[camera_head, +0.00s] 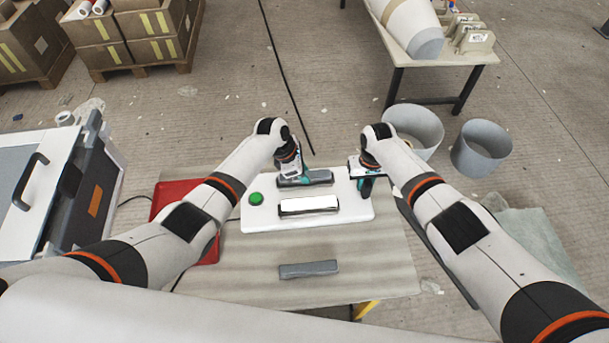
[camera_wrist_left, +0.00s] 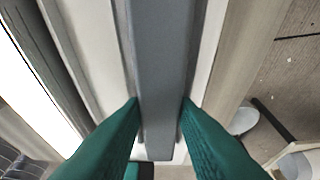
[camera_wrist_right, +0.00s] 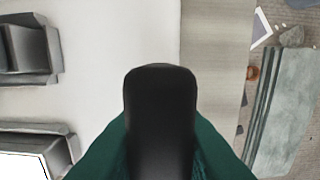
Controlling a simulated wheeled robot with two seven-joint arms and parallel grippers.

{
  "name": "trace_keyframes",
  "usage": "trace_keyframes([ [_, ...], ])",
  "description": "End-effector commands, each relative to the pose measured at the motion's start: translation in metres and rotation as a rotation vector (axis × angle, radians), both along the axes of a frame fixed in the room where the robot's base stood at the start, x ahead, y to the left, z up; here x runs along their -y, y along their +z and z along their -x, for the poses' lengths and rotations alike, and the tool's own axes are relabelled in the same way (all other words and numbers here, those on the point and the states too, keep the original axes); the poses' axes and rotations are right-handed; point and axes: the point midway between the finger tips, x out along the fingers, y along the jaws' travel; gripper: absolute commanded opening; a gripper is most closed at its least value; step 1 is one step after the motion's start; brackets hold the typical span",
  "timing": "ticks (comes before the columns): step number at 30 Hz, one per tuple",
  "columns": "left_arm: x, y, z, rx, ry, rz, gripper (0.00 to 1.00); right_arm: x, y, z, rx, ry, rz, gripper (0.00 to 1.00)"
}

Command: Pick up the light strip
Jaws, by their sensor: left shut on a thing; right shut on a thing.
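The bright white light strip (camera_head: 308,206) lies in a grey holder in the middle of a white board (camera_head: 345,213). Its glowing face also shows at the left of the left wrist view (camera_wrist_left: 38,100). My left gripper (camera_head: 296,179) is shut on a grey bar (camera_wrist_left: 165,60) at the board's far edge, behind the light strip. My right gripper (camera_head: 362,176) is shut on a black rounded piece (camera_wrist_right: 160,110) at the board's right end. The underside of both held pieces is hidden.
A green button (camera_head: 256,198) is on the board's left end. A loose grey bar (camera_head: 308,269) lies on the table (camera_head: 370,265) in front. A red tray (camera_head: 172,195) is at the left. Grey buckets (camera_head: 482,150) stand beyond the right arm.

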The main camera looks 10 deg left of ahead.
Motion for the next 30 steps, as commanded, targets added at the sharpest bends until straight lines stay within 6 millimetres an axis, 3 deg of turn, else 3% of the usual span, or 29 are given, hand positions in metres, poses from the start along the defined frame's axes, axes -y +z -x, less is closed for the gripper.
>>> trace_keyframes([
  [5,0.001,0.01,-0.001,0.004,-0.001,0.002,0.02,0.0,0.0,0.0,0.0,0.0,0.0,0.0],
  [18,0.0,0.088,-0.001,0.004,0.0,0.001,0.02,0.0,0.0,0.0,-0.001,0.0,0.0,0.0],
  [22,0.0,0.099,-0.001,0.002,0.001,0.001,0.02,0.0,0.0,0.0,-0.001,0.001,0.0,0.0],
  [30,0.0,0.101,0.0,0.0,0.0,0.0,0.02,0.0,0.0,0.0,-0.001,0.001,0.0,0.0],
])
